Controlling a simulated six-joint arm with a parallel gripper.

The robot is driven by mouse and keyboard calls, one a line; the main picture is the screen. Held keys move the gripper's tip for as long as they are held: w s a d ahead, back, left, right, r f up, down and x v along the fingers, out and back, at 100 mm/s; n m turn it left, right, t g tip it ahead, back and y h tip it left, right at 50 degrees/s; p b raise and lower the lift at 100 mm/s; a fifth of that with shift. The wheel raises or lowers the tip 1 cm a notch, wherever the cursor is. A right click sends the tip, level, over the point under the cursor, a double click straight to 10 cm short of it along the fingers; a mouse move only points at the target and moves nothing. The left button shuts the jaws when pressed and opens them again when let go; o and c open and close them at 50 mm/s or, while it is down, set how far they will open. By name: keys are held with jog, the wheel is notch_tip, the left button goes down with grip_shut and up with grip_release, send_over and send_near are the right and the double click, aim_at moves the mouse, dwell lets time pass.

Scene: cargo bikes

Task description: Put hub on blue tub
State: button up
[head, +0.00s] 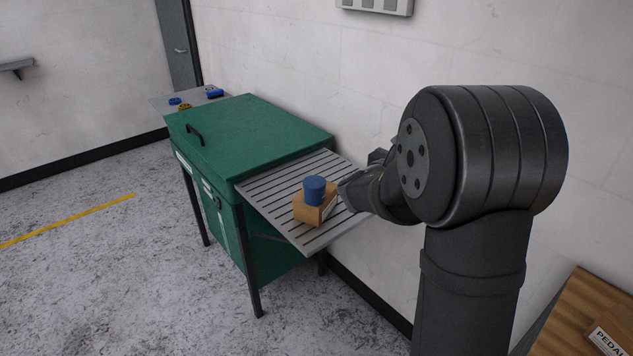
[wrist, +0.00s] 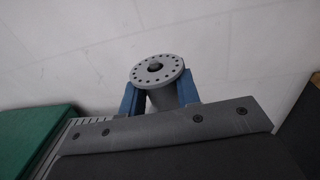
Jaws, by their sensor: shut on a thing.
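The hub (wrist: 158,70) is a grey spool-like part with a round flange full of small holes and a dark centre bore. It sits between the two blue fingers of my gripper (wrist: 158,94), which is shut on it. I cannot make out the hub in the head view, where my arm covers the gripper's end. A blue tub (head: 314,190), small and round, stands on a tan block (head: 306,209) on the slatted shelf. My wrist is close to the right of both. The tub is not visible in the wrist view.
The slatted grey shelf (head: 268,197) juts from a green cabinet (head: 250,130) with a handle on its lid. A white wall is close behind. A far side shelf (head: 160,103) holds small blue and yellow parts. A wooden surface (head: 570,315) is at lower right.

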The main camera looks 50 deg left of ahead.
jog(key=s+a+r+n+y, duration=0.2)
jog(key=s+a+r+y, duration=0.15)
jog(key=s+a, duration=0.55)
send_over(314, 182)
jog(key=shift+g+h, duration=0.3)
jog(key=shift+h, duration=0.05)
jog(key=f, duration=0.5)
jog(key=shift+w+d+f, duration=0.25)
jog(key=shift+w, duration=0.05)
jog(key=shift+s+a+f, duration=0.2)
jog(key=shift+a+f, duration=0.1)
jog(key=shift+a, duration=0.05)
jog(key=shift+f, duration=1.95)
jog(key=shift+f, duration=0.15)
jog(key=o, duration=1.1)
jog(key=shift+c, duration=0.2)
